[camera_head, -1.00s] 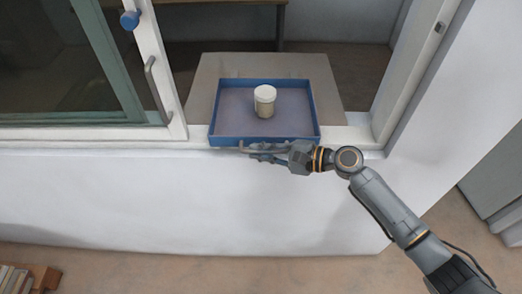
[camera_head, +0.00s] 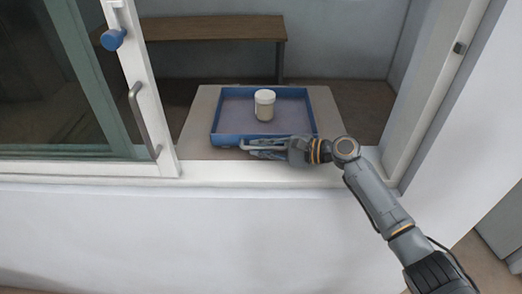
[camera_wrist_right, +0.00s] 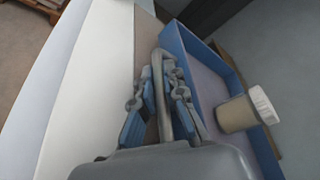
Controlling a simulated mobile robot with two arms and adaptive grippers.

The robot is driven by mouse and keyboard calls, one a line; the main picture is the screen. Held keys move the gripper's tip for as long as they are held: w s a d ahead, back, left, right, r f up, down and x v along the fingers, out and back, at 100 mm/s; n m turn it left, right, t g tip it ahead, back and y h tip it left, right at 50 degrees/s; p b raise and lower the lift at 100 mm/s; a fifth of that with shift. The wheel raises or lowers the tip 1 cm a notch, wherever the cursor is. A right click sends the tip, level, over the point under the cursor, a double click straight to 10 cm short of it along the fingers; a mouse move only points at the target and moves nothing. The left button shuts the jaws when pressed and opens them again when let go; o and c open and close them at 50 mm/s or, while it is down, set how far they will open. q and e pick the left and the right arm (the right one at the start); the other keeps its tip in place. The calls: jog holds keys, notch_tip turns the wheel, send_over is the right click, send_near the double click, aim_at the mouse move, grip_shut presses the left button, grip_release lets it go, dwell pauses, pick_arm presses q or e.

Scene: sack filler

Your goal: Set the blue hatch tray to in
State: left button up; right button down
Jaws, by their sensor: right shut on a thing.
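The blue hatch tray (camera_head: 216,125) lies on a grey-beige shelf in the hatch opening, just beyond the white sill. A jar with a white lid (camera_head: 264,105) stands upright in the tray. My right gripper (camera_head: 254,148) is at the tray's near side, shut on the tray's grey bar handle. The right wrist view shows the handle (camera_wrist_right: 165,95) between the fingers, with the tray (camera_wrist_right: 190,50) and the jar (camera_wrist_right: 245,110) beside it. My left gripper is not in view.
The sliding window (camera_head: 147,110) with a handle and a blue knob (camera_head: 113,39) stands left of the opening. The white frame post (camera_head: 425,90) bounds it at right. A wooden bench (camera_head: 210,28) is in the room beyond. Bare shelf (camera_head: 200,108) shows around the tray.

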jog(key=c, duration=1.7)
grip_release()
jog(key=shift+w+d+r, duration=0.1)
jog(key=shift+w+r, duration=0.05)
jog(key=shift+w, duration=0.1)
jog(key=v, duration=0.7)
jog(key=shift+d, duration=0.2)
